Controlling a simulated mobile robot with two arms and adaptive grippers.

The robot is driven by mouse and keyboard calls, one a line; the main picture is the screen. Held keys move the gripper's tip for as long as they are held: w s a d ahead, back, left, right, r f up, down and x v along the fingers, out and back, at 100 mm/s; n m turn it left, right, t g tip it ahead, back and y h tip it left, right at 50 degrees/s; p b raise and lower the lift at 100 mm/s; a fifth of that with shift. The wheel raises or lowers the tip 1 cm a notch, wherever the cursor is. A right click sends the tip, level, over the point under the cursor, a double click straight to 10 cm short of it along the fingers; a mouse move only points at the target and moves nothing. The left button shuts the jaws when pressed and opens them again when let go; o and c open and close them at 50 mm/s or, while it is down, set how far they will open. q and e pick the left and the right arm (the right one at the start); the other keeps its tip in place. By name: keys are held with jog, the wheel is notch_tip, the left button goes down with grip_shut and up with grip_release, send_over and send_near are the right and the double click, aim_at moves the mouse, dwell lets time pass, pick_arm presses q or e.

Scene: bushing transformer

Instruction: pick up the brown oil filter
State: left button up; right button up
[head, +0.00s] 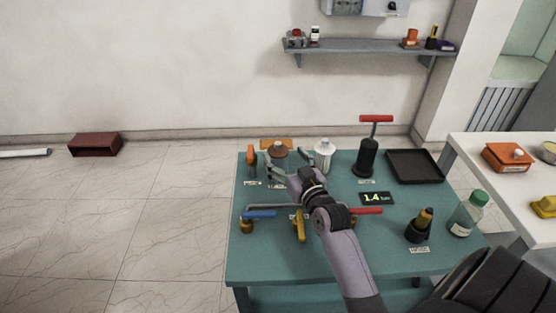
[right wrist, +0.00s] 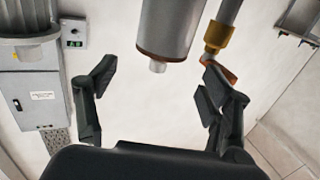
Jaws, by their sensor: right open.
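A brown domed piece (head: 278,151), which looks like the brown oil filter, is at the back left of the green table. Its lower part is partly hidden by my right gripper (head: 276,169). That gripper is open and points to the back left, close to the piece in the picture; I cannot tell whether they touch. In the right wrist view, the two fingers (right wrist: 160,92) are wide apart with nothing between them. A grey cylinder (right wrist: 168,25) with a brown rim shows above and beyond them; I cannot tell what it is. My left gripper is out of view.
The green table (head: 270,265) also holds a white canister (head: 323,155), a black pump (head: 368,155) with a red handle, a black tray (head: 414,167), a gauge display (head: 376,198), a bottle (head: 466,214) and several valves. A white table (head: 502,178) stands right. Floor at left is mostly clear.

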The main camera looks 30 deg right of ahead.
aim_at(280, 147)
jog(key=w, duration=0.1)
jog(key=w+p, duration=0.1)
jog(key=w, duration=0.1)
jog(key=w+d, duration=0.1)
jog(key=w, duration=0.1)
jog(key=shift+w+r, duration=0.15)
jog(key=shift+r, duration=0.2)
jog(key=shift+c, duration=0.5)
jog(key=shift+a, duration=0.1)
jog(key=c, duration=1.2)
grip_shut()
